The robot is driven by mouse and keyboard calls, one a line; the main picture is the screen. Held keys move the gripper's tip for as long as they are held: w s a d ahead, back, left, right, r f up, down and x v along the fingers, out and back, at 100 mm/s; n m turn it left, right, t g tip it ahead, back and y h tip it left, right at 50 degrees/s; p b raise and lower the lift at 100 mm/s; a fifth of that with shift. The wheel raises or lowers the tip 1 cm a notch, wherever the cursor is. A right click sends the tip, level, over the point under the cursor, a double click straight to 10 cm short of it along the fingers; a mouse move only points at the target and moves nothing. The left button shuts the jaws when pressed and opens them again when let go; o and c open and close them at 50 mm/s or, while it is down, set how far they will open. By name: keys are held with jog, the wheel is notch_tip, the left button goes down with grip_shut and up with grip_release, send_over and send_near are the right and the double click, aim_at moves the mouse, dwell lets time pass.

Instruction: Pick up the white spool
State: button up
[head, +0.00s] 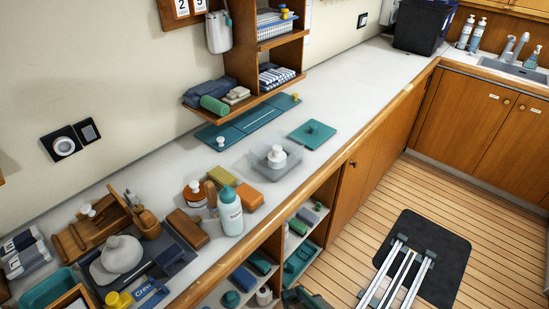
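In the head view, a white, rounded, spool-like piece (276,157) with a narrow top sits in a shallow grey translucent tray (258,164) on the white counter. It looks upright, and I cannot tell its exact shape. Smaller white knob-like pieces also show: one on the teal mat (221,142) near the wall and one by the wooden rack (89,211) at the left. I cannot tell for certain which is the spool. My gripper does not show clearly; only a dark part, perhaps of my arm, shows at the bottom edge.
A white bottle with a teal cap (230,213), an orange block (245,196) and a brown block (188,229) stand left of the tray. A teal board (312,134) lies to its right. A wooden shelf (272,98) overhangs the back. The counter (365,85) is clear farther right.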

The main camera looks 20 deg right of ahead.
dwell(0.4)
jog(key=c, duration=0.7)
